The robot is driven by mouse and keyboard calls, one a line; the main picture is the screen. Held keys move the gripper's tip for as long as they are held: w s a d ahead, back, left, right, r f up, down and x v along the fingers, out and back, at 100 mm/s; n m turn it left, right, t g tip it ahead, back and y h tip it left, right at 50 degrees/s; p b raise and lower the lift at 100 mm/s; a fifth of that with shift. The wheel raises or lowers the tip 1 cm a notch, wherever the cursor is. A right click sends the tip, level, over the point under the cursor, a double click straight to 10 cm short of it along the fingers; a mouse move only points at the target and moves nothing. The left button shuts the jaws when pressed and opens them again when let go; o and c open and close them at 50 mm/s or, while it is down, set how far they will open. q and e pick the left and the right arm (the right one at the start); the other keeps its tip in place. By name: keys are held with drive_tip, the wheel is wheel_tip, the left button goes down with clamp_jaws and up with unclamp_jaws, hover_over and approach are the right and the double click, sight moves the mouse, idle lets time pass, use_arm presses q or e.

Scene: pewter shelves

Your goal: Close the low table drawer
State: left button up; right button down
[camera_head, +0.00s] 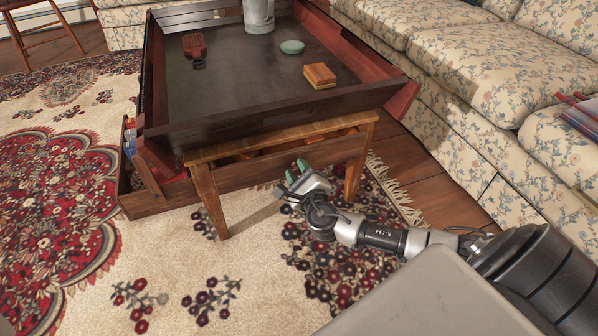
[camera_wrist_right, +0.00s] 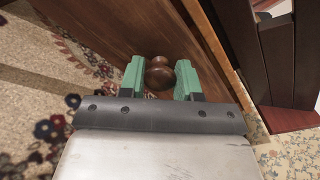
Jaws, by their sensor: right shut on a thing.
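The low table (camera_head: 240,85) has a dark tray-like top with raised sides. Its dark wooden drawer (camera_head: 150,203) stands out below the near edge, with red and blue items visible inside at the left. A light wooden frame with legs (camera_head: 207,200) stands over and in front of part of the drawer. My right gripper (camera_head: 295,176) is at the drawer's front, to the right of its middle. In the right wrist view, its green fingers (camera_wrist_right: 160,78) are shut on the round brown knob (camera_wrist_right: 159,74) of the drawer front (camera_wrist_right: 110,40). My left gripper is not in view.
A grey pitcher (camera_head: 258,14), a green bowl (camera_head: 292,47), a wooden block (camera_head: 320,75) and a dark red brush-like item (camera_head: 194,46) are on the tabletop. A floral sofa (camera_head: 480,80) lines the right side. Patterned rug (camera_head: 100,240) covers open floor at the left and front.

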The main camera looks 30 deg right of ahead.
sight(294, 165)
drive_tip(key=x, duration=0.4)
drive_tip(key=shift+r, duration=0.15)
drive_tip(key=c, duration=1.2)
unclamp_jaws()
drive_tip(key=shift+o, duration=1.1)
drive_tip(key=shift+w, duration=0.15)
drive_tip(key=shift+o, duration=1)
drive_tip(key=shift+a, duration=0.15)
